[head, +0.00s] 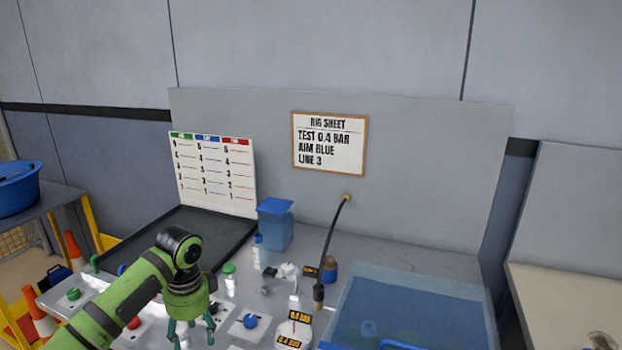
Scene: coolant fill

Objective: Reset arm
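My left arm, green with dark joints, reaches in from the lower left. Its gripper (193,337) points down over the left part of the bench, with its teal fingers apart and nothing seen between them. The fingertips are close to the lower picture edge, and the arm hides part of the panels below. My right arm and gripper do not show.
A blue knob (250,321), a green-capped bottle (229,280) and pressure tags (299,317) stand right of the gripper. Behind are a blue-lidded container (276,228) and a black hose (330,245). A water tank (410,305) fills the right. A rig sheet (330,145) hangs behind.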

